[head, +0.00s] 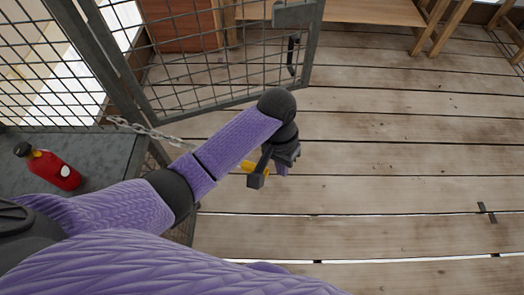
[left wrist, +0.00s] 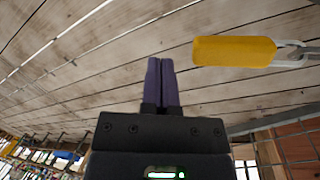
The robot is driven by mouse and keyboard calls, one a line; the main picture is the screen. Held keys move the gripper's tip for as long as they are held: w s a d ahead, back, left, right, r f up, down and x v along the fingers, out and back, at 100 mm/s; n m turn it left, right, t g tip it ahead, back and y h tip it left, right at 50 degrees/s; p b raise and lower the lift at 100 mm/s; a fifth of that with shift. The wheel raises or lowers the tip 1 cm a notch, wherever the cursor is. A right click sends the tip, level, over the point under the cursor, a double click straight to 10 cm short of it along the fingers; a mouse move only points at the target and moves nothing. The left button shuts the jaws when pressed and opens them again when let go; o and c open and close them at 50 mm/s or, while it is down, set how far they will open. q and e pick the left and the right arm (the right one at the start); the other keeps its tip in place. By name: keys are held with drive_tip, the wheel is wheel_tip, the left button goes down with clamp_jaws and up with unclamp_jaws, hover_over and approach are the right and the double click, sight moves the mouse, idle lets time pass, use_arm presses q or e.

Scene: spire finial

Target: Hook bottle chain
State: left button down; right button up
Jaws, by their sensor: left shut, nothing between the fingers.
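A chain (head: 150,130) runs from the mesh cage on the left toward my left forearm, which hides part of it. A yellow piece (head: 250,166) shows beside my left gripper, partly covered by it. In the left wrist view, the yellow piece (left wrist: 235,52) is a rounded bar joined to metal chain links (left wrist: 293,54) at its right end. My left gripper (head: 281,170) is over the plank floor. In the left wrist view, its purple fingers (left wrist: 161,68) are together and empty, just left of the yellow piece and apart from it in the picture. My right gripper is not visible.
A red bottle (head: 55,170) with a black cap lies on a grey surface (head: 105,158) at the left. A mesh gate (head: 225,70) with a dark handle (head: 292,55) stands beyond my arm. A wooden bench (head: 350,12) is at the back.

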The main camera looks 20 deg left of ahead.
use_arm(q)
drive_tip(key=w+a+r+n+y, duration=0.1)
drive_tip(key=w+a+r, duration=0.1)
drive_tip(key=w+r, duration=0.2)
drive_tip(key=w+a+r+n+g+y, duration=0.1)
drive_tip(key=w+a+r, duration=0.2)
drive_tip(key=w+r, duration=0.1)
drive_tip(key=shift+w+r+n, duration=0.2)
drive_tip(key=shift+r+n, duration=0.2)
drive_tip(key=shift+r, duration=0.3)
drive_tip(key=s+f+b, duration=0.1)
drive_tip(key=s+f, duration=0.5)
drive_tip(key=f, duration=0.3)
drive_tip(key=shift+s+a+f, duration=0.15)
drive_tip(key=shift+s+f, duration=0.1)
drive_tip(key=shift+f, duration=0.1)
